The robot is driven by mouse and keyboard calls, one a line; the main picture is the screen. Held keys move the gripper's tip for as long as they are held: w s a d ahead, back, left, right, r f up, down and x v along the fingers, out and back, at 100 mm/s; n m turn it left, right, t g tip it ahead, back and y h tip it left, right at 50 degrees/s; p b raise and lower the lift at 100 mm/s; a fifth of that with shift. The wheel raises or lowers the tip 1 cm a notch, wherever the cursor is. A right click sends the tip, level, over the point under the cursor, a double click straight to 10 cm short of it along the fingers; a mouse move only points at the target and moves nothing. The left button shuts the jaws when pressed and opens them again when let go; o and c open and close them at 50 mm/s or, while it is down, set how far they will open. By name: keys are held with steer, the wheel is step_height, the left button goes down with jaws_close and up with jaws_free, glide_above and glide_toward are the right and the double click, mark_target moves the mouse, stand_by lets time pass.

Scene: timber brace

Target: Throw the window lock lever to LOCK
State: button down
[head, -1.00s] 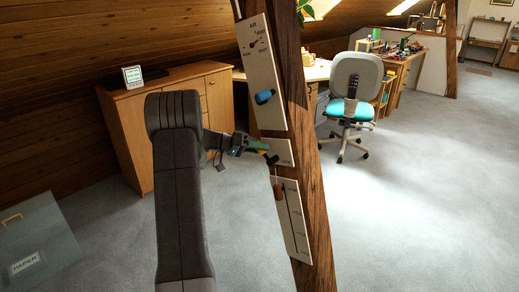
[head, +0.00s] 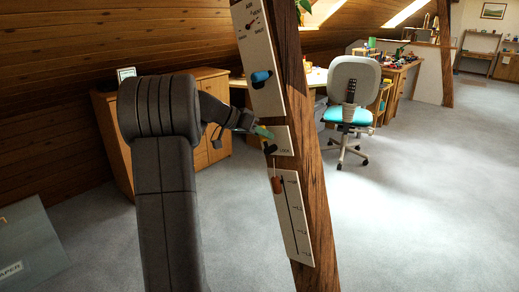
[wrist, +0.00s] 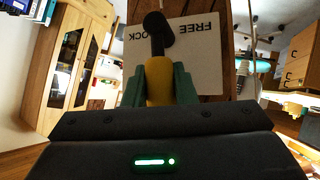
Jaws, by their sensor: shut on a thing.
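The window lock lever has a yellow grip (wrist: 158,88) and a black arm and pivot (wrist: 157,32) in the wrist view. It is mounted on a white plate (wrist: 205,70) whose FREE and LOCK words appear upside down. In the head view the plate (head: 284,140) is on the timber post, with the black pivot (head: 270,148) at its left. My gripper (head: 263,131) is above and slightly left of that pivot. Its green fingers (wrist: 161,76) are shut on both sides of the yellow grip. The fingers mostly hide the grip in the head view.
The leaning timber post (head: 306,150) also carries an upper panel with a blue handle (head: 261,78) and a lower slider panel (head: 293,220) with an orange-brown knob. A cabinet (head: 215,90) and an office chair (head: 352,85) stand behind. Carpet is clear at right.

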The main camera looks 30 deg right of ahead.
steer(key=s+m+t+b, duration=0.1)
steer(key=b, duration=0.1)
steer(key=s+t+y+b, duration=0.1)
steer(key=b, duration=0.1)
steer(key=shift+d+m+b, duration=0.35)
steer(key=shift+m, duration=0.05)
steer(key=s+t+y+b, duration=0.1)
steer(key=b, duration=0.1)
steer(key=m+t+b, duration=0.1)
steer(key=t+b, duration=0.1)
steer(key=shift+s+d+m+y, duration=0.3)
steer(key=shift+s+d+y, duration=0.1)
steer(key=c, duration=1.2)
jaws_free()
steer(key=shift+r, duration=0.1)
steer(key=p+v, duration=0.2)
steer(key=v, duration=1.1)
steer(key=shift+s+a+r, duration=0.25)
steer(key=shift+s, duration=0.05)
